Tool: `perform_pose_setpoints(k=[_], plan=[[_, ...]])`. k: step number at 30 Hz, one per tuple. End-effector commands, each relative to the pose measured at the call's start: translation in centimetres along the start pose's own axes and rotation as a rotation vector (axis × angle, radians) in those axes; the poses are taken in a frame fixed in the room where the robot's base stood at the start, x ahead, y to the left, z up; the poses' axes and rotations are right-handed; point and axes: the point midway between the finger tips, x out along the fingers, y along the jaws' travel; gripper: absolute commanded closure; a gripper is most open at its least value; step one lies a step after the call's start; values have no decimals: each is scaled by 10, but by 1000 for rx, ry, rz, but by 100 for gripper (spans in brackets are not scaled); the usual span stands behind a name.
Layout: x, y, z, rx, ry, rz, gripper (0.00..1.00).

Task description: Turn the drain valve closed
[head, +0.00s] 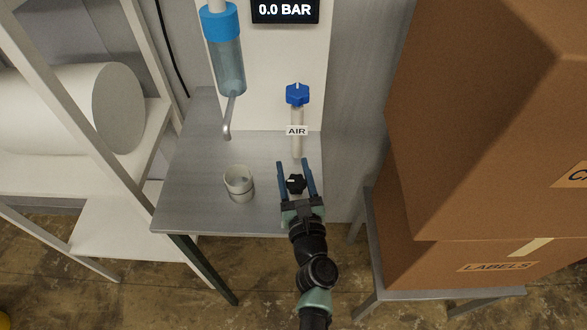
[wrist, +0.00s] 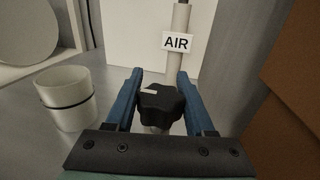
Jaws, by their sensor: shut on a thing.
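A black lobed knob (head: 295,184), which I take as the drain valve, stands on a short stem near the grey bench's front edge. It also shows in the wrist view (wrist: 160,100), with a white pointer mark on top toward the left. My gripper (head: 294,163) has one blue finger on each side of the knob and is shut on it. The fingers also show in the wrist view (wrist: 160,72). The knob's underside is mostly hidden.
A blue knob (head: 297,94) tops a pipe labelled AIR (head: 297,131) behind. A white cup (head: 239,184) stands left, near a clear blue-capped bowl (head: 229,66) with a bent tube. The display (head: 285,10) reads 0.0 BAR. Large cardboard boxes (head: 480,110) crowd the right.

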Motion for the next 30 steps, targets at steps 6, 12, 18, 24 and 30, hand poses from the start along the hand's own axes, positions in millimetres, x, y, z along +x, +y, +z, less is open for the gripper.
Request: perform_pose_setpoints(k=[6,12,18,24,30], plan=[[0,0,0,0,0,0,100],[1,-2,-2,-5,-2,-26,100],[1,-4,-4,-8,-6,-110,100],[0,-8,-6,-4,-6,-251,100],[-1,-12,-4,0,-7,-428,100]])
